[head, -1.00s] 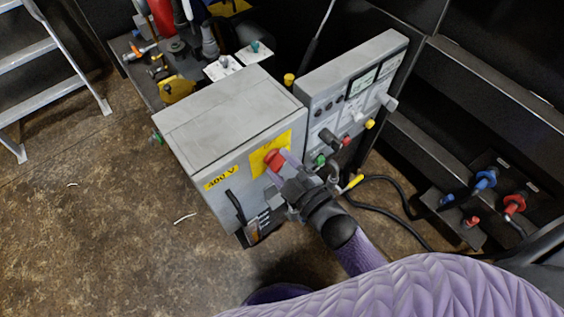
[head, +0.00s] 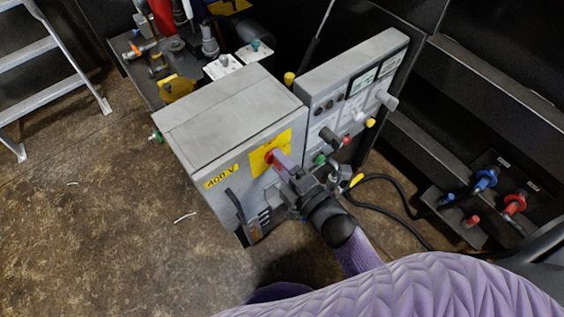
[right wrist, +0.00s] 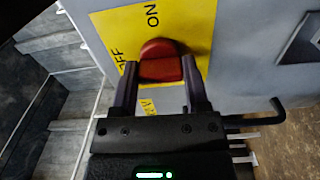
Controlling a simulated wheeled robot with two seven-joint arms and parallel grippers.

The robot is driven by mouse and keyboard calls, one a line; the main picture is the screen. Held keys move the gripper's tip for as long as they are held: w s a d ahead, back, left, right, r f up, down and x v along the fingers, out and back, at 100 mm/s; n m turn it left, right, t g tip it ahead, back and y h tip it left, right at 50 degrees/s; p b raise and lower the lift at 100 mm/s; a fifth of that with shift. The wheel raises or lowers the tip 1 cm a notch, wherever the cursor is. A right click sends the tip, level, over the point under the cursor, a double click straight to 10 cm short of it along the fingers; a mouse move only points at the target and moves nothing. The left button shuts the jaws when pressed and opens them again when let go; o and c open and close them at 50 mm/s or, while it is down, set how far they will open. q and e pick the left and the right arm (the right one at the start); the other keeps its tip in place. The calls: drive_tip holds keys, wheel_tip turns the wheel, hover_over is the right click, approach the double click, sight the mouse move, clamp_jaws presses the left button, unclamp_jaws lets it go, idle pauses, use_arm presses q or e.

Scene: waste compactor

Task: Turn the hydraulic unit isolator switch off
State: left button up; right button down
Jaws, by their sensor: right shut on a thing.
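The isolator switch is a red knob (head: 269,156) on a yellow plate (head: 284,139) on the front of a grey cabinet marked 400 V. In the right wrist view the red knob (right wrist: 160,62) sits between my fingers, and the yellow plate (right wrist: 195,25) reads ON above it and OFF to its upper left. My right gripper (head: 280,163) is shut on the knob, with a finger on each side; it also shows in the right wrist view (right wrist: 160,82). In the head view the fingers hide part of the knob. My left gripper is not in view.
A grey control panel (head: 350,85) with coloured knobs stands right of the cabinet (head: 230,115), close to my right wrist. A black lever handle (head: 236,207) is on the cabinet front, lower left. A black cable (head: 395,207) runs at the right. Open floor (head: 110,240) lies left.

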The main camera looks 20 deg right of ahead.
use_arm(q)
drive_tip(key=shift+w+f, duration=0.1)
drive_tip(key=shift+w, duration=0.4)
use_arm(e)
drive_tip(key=shift+n, duration=0.3)
drive_tip(key=shift+c, duration=0.4)
unclamp_jaws()
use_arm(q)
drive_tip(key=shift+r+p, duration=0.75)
use_arm(e)
drive_tip(key=v, duration=1)
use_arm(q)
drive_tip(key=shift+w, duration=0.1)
